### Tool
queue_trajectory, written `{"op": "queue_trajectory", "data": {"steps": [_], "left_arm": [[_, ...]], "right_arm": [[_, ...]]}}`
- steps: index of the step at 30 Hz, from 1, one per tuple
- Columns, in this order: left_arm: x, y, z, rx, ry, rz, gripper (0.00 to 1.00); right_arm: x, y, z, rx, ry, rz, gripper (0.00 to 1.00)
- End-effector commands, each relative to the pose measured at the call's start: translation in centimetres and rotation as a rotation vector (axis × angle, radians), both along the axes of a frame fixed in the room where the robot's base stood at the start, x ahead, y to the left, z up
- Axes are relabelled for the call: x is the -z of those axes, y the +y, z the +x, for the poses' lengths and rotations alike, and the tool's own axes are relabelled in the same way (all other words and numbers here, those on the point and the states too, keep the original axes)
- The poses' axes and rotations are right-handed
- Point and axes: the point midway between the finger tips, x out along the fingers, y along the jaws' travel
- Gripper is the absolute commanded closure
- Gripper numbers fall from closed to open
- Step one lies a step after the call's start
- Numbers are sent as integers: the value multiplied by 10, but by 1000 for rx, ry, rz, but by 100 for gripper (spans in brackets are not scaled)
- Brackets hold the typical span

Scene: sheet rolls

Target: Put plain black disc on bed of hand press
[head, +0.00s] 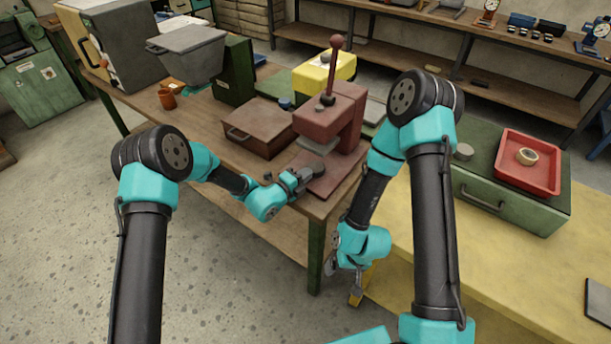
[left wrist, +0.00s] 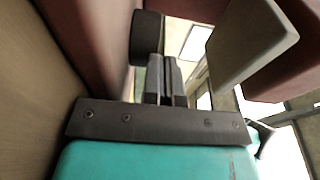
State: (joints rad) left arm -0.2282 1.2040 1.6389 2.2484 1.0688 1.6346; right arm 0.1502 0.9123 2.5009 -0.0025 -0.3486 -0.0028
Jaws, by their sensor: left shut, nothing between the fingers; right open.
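The red hand press (head: 345,112) stands on the wooden bench, its lever upright with a ball on top. Its flat red bed (head: 327,184) reaches forward, and it also shows at the left in the left wrist view (left wrist: 95,45). A plain black disc (left wrist: 147,38) appears to rest on the bed, touching it. In the head view the disc (head: 317,168) is a small dark shape by the fingertips. My left gripper (head: 304,178) is shut and empty, its fingers (left wrist: 166,78) close beside the disc. My right gripper (head: 343,277) hangs open and empty before the bench.
The press's pale platen (left wrist: 255,42) hangs over the bed. A brown case (head: 262,130) sits left of the press. On the yellow table, a green cabinet (head: 520,200) bears a grey round piece (head: 463,152) and a red tray (head: 508,183) with a ring-like roll (head: 527,157).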

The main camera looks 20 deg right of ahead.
Motion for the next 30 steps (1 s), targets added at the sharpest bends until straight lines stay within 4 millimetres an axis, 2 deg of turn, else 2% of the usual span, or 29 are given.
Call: {"op": "queue_trajectory", "data": {"steps": [8, 14, 24, 30], "left_arm": [[0, 1, -12, 4, 2, -1, 100], [0, 4, -41, 12, 4, 0, 100], [0, 63, -72, 8, 4, 0, 100], [0, 85, -85, 10, 1, 0, 100]], "right_arm": [[0, 0, 0, 0, 0, 0, 12], [0, 0, 0, 0, 0, 0, 12], [0, 0, 0, 0, 0, 0, 12], [0, 0, 0, 0, 0, 0, 12]]}}
